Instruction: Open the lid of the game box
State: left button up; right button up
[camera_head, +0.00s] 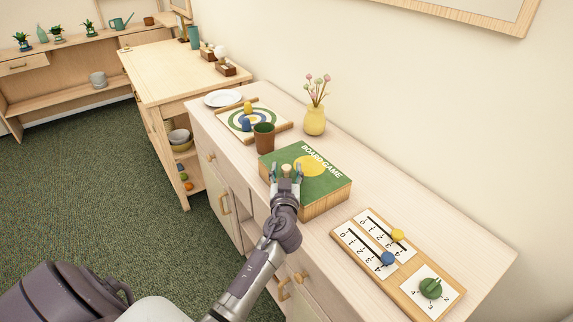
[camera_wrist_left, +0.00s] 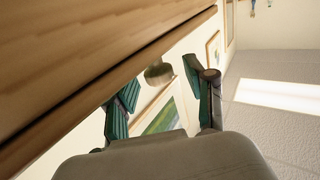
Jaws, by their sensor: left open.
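The game box (camera_head: 335,183) is a green-topped wooden box with a yellow circle and "BOARD GAME" lettering. It sits on the light wooden cabinet with its lid down. A small pale knob (camera_head: 286,168) shows at its near left edge, and a rounded beige knob (camera_wrist_left: 158,74) shows in the left wrist view. My left gripper (camera_head: 286,173) is open at that edge, its green-padded fingers on either side of the knob. Whether they touch it I cannot tell. The left wrist view shows the fingers (camera_wrist_left: 160,90) beside a wooden face. My right gripper is out of view.
On the cabinet (camera_head: 330,232), a brown cup (camera_head: 264,137), target board (camera_head: 247,121), white plate (camera_head: 223,98) and yellow flower vase (camera_head: 314,120) stand beyond the box. A wooden scoring board (camera_head: 385,258) with sliders lies on the nearer side. A wall rises behind.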

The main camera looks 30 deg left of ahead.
pick_arm(q)
jog(key=shift+w+a, duration=0.35)
jog(key=shift+w, duration=0.2)
grip_shut()
